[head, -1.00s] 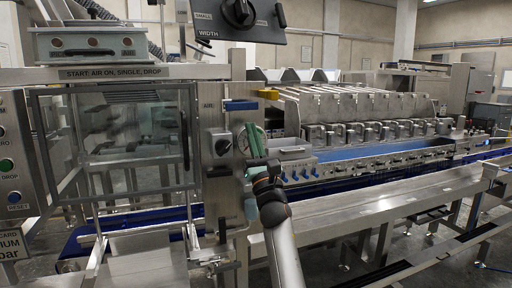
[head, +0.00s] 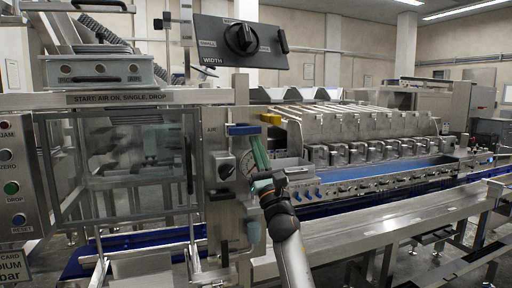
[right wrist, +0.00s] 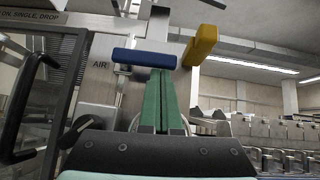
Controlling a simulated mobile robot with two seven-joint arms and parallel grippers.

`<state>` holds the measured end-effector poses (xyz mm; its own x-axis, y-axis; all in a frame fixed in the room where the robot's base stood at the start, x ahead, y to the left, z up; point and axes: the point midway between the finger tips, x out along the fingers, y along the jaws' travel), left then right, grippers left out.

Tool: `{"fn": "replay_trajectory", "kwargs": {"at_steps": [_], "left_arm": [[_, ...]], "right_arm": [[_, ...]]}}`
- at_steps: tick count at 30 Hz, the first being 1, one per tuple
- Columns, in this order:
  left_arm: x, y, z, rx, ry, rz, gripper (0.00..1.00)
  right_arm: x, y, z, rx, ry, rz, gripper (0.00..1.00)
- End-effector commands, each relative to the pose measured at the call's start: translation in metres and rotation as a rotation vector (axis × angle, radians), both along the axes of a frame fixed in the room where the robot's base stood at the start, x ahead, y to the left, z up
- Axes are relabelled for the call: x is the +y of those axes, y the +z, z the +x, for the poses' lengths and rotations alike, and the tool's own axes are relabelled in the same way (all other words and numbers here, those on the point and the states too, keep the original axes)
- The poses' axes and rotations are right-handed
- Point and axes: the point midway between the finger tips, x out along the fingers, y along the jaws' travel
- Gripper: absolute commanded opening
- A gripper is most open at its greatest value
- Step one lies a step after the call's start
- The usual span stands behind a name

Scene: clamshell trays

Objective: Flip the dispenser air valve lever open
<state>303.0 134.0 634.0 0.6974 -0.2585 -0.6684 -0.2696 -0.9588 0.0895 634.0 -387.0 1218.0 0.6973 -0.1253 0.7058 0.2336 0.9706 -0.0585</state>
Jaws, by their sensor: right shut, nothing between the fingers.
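The air valve lever is a blue handle (head: 243,130) lying level beside the "AIR" label on the steel panel. It also shows in the right wrist view (right wrist: 143,58). My right gripper (head: 253,142) has green fingers, shut and empty, pointing up. Its fingertips (right wrist: 160,76) are just below the right part of the blue handle; I cannot tell whether they touch it. The valve body behind the handle is partly hidden. My left gripper is not in view.
A yellow handle (right wrist: 202,45) sits close to the right of the blue one. Below the lever is a regulator knob (head: 225,168). A glass door (head: 125,165) with a black handle is at left. A dark width-dial panel (head: 240,42) hangs above.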

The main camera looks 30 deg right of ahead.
Motion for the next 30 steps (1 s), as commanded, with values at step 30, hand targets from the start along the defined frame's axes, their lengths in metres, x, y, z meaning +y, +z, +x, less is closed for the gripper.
{"fn": "replay_trajectory", "kwargs": {"at_steps": [30], "left_arm": [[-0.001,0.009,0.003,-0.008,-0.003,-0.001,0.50]], "right_arm": [[-0.013,0.038,-0.003,0.137,-0.005,-0.571,0.00]]}}
